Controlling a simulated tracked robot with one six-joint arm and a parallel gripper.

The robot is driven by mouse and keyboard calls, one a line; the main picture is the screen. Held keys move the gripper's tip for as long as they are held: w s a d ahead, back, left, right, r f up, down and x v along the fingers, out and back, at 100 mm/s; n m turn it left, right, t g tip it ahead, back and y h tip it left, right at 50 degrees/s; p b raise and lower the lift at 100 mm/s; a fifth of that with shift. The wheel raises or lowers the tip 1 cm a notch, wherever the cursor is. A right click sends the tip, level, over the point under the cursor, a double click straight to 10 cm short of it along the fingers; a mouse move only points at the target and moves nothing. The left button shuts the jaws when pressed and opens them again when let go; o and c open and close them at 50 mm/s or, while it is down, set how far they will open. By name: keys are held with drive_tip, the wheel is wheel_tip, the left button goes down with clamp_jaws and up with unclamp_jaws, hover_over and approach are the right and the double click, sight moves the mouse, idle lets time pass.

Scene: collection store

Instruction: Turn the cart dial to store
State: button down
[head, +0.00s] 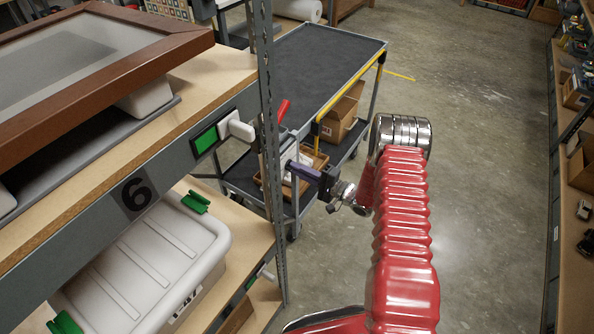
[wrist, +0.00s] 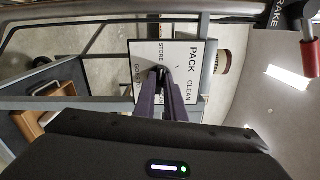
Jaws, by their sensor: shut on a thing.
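The cart dial's white label plate (wrist: 145,53) shows in the wrist view, rotated, with the words STORE (wrist: 161,50), PACK and CLEAN. Other labels are partly hidden behind my fingers. My gripper (wrist: 164,75) is shut on the dial's dark knob (wrist: 162,70) at the middle of the plate. The fingers cover most of the knob, so I cannot tell which label it points to. In the head view my gripper (head: 289,168) reaches the near end of the cart (head: 317,50), and the dial is too small and covered to read.
A red brake handle (wrist: 309,57) sits beside the dial in the wrist view. The shelf rack's upright post (head: 268,120) stands close left of my gripper. Cardboard boxes (head: 342,115) are on the cart's lower deck. Open floor (head: 480,120) lies to the right.

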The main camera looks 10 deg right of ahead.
drive_tip(key=shift+s+a+f+n, duration=0.1)
drive_tip(key=shift+s+f+n, duration=0.15)
drive_tip(key=shift+n, duration=0.25)
drive_tip(key=c, duration=2)
unclamp_jaws()
drive_tip(key=shift+o, duration=0.9)
drive_tip(key=shift+w+r, duration=0.15)
drive_tip(key=v, duration=1.4)
